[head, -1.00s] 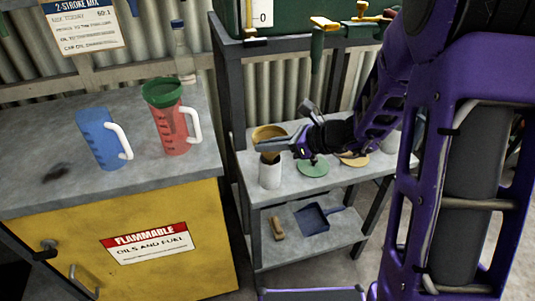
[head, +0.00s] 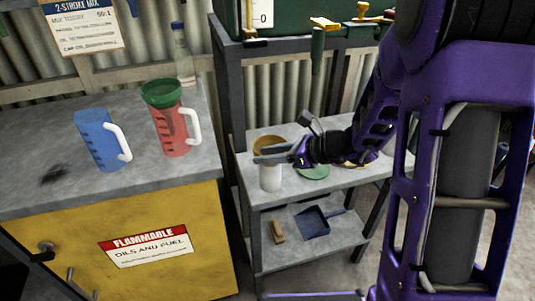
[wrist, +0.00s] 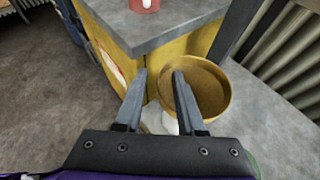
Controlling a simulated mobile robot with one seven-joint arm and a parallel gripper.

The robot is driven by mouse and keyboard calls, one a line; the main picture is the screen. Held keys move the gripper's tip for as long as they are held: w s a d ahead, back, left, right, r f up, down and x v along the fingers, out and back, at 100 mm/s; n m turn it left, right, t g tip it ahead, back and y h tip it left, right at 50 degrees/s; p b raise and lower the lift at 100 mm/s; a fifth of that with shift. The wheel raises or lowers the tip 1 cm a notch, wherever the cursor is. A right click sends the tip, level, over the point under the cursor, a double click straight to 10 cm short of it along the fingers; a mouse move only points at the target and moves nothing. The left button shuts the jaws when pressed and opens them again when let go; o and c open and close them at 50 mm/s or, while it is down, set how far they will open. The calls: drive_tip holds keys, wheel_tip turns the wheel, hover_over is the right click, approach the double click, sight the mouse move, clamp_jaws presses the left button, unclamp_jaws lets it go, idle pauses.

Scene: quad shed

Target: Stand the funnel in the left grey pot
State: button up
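The brass-coloured funnel (head: 270,142) is above the mouth of the left pot (head: 270,181), a pale, whitish-grey cylinder on the small bench. My fingers hide the junction, so I cannot tell how deep its spout sits. In the wrist view the funnel (wrist: 212,88) shows its round bowl facing up. My gripper (head: 262,157) is level with the funnel's lower part. In the wrist view my gripper (wrist: 159,75) has its fingers apart, the right one overlapping the bowl, the left one outside the rim. A bit of the pot shows below, between the fingers.
The small grey bench (head: 243,170) holds a green disc (head: 314,172) right of the pot. Its lower shelf holds a dustpan (head: 314,222) and a brush (head: 277,231). On the yellow cabinet stand a blue jug (head: 100,140) and a red jug (head: 171,130).

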drive_tip(key=shift+r+p, duration=0.4)
drive_tip(key=shift+r, duration=0.1)
drive_tip(key=p+v, duration=0.1)
drive_tip(key=v, duration=1)
drive_tip(key=shift+s+d, duration=0.15)
drive_tip(key=shift+d, duration=0.25)
